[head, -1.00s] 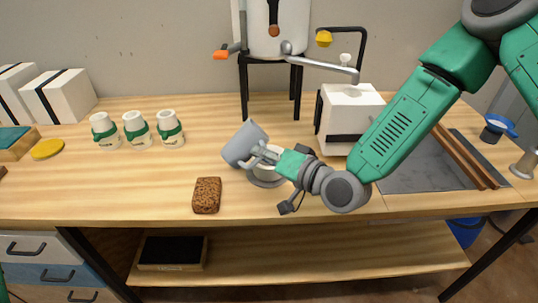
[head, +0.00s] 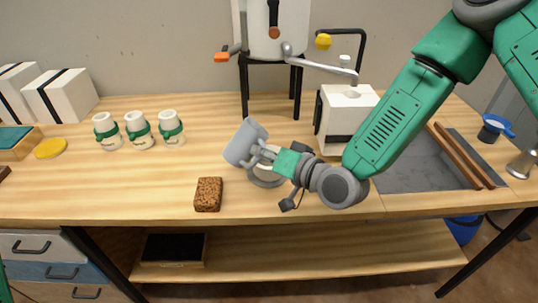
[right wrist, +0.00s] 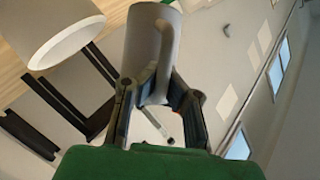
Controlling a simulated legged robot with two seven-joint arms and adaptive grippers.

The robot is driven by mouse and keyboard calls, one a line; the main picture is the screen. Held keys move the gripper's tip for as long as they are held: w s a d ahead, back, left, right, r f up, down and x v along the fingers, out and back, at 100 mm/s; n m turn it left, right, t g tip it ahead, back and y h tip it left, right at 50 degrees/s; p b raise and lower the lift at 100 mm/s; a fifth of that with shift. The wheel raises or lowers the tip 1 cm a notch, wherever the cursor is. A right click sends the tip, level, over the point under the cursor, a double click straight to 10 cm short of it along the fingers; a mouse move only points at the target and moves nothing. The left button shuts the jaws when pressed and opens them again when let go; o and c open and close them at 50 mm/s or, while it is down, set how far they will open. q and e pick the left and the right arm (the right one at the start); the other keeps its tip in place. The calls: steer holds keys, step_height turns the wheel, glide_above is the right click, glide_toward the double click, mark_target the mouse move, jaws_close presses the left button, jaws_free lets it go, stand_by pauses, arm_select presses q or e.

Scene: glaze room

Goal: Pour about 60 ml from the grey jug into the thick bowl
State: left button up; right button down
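The grey jug (head: 246,140) is held tilted above the wooden table, and it fills the upper middle of the right wrist view (right wrist: 150,45). My right gripper (head: 262,154) is shut on the jug's handle, with its fingers on both sides of it in the wrist view. The thick bowl (head: 266,181) appears as a pale, round grey shape just below and right of the jug, partly hidden by my gripper. I see no stream of liquid, and the jug's contents are hidden. My left gripper is out of view.
A brown sponge (head: 208,194) lies left of the bowl near the front edge. Several white jars with green bands (head: 139,130) stand farther left. A white box (head: 346,118) and a white tank (head: 278,28) on a black stand are behind. The table's front left is clear.

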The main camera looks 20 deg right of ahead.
mark_target(229, 154)
steer(key=shift+a+r+n+h+p, duration=0.3)
steer(key=shift+r+n+p, duration=0.15)
steer(key=shift+p, duration=0.4)
steer(key=a+f+n, duration=0.1)
steer(key=a+f+n+h, duration=0.1)
steer(key=f, duration=0.1)
steer(key=shift+s+a+g, duration=0.15)
steer(key=shift+a+g, duration=0.1)
steer(key=shift+g, duration=0.15)
steer(key=a+r+n+h+p, duration=0.1)
steer(key=n+p, duration=0.1)
steer(key=p, duration=0.1)
steer(key=shift+s+a+r+h+p, duration=0.1)
steer(key=shift+a+r+h+p, duration=0.2)
steer(key=shift+r+h, duration=0.1)
steer(key=shift+a+r+n+h+p, duration=0.2)
steer(key=shift+a+n+h+p, duration=0.3)
steer(key=shift+p, duration=0.35)
steer(key=shift+d, duration=0.1)
